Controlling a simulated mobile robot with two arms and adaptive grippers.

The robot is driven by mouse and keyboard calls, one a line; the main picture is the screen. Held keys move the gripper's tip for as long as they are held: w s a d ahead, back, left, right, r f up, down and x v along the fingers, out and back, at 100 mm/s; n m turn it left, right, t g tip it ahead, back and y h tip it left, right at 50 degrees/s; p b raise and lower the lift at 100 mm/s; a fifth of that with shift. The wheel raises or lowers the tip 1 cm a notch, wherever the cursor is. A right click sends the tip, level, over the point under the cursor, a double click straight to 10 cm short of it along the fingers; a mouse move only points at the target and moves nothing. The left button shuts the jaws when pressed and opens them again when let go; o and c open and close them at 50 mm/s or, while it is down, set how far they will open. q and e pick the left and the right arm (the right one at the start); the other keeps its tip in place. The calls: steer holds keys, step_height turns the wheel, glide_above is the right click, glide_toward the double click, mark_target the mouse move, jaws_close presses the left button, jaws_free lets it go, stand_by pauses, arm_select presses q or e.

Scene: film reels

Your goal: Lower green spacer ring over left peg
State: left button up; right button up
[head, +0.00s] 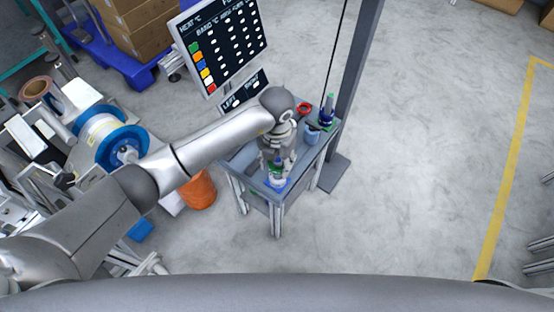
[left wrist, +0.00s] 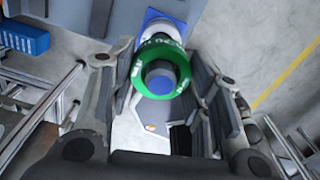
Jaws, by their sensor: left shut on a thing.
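The green spacer ring (left wrist: 146,52), with pale lettering, is between the fingers of my left gripper (left wrist: 160,70) in the left wrist view. A round blue and dark grey top (left wrist: 164,79) shows in the ring's opening. I cannot tell whether the ring is around it or above it. A white cylinder (left wrist: 164,28) on a blue base (left wrist: 152,15) shows behind the ring. In the head view, my left gripper (head: 277,157) points down over the near end of the small table (head: 240,160), above a white and blue piece (head: 279,181). My right gripper is out of view.
Farther along the table are a red ring (head: 304,108), a blue-grey cup (head: 312,133) and a dark blue upright piece (head: 326,115). A grey post (head: 358,75) stands beside the table and a screen (head: 222,45) behind it. Open floor lies to the right.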

arm_select(q)
steer(key=shift+f+b, duration=0.45)
steer(key=shift+f, duration=0.25)
steer(key=shift+f, duration=0.2)
steer(key=o, duration=1.1)
